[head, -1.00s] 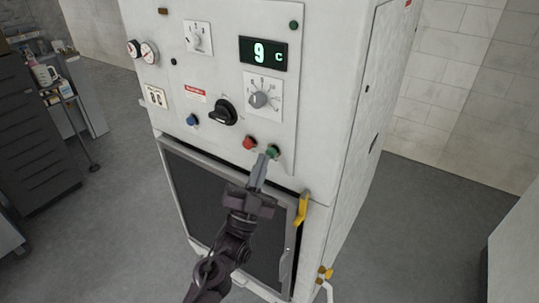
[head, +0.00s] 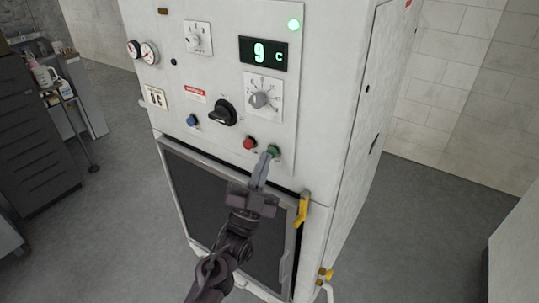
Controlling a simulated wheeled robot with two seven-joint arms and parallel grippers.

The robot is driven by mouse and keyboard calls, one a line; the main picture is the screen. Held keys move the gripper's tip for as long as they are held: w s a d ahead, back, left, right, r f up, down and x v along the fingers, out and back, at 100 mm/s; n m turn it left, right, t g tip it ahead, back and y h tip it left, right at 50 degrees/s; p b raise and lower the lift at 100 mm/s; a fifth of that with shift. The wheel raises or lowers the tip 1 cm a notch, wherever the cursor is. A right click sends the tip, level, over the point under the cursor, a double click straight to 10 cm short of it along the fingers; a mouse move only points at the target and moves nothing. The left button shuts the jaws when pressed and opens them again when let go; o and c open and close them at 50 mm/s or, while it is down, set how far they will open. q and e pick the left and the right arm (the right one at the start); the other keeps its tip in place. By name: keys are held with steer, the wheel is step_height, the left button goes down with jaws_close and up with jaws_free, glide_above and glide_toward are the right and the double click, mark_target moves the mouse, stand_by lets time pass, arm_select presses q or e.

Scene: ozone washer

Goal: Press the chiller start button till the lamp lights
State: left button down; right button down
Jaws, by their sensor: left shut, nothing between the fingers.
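The chiller (head: 225,60) is a white cabinet with a control panel on its front. Its green button (head: 273,151) sits at the lower right of the panel, beside a red button (head: 249,143). The green lamp (head: 294,24) at the panel's top right is brightly lit. My left gripper (head: 265,156) is shut and empty, with its fingertips at the left edge of the green button; I cannot tell whether they touch it. The fingertips hide a little of the button's surroundings. My right gripper is not in view.
The display (head: 263,53) reads 9 C. A black rotary switch (head: 223,112), a blue button (head: 192,120) and a grey dial (head: 259,99) are close by on the panel. A yellow handle (head: 302,209) juts out below right. Grey drawers (head: 35,135) stand at left.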

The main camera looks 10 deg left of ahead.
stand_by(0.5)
arm_select(q)
steer(key=shift+s+a+p, duration=0.3)
steer(key=shift+s+p, duration=0.1)
steer(key=shift+s, duration=0.35)
steer(key=s, duration=0.1)
steer(key=s+a+p, duration=0.1)
steer(key=s, duration=0.1)
steer(key=s+p, duration=0.1)
steer(key=shift+s+a, duration=0.35)
stand_by(0.5)
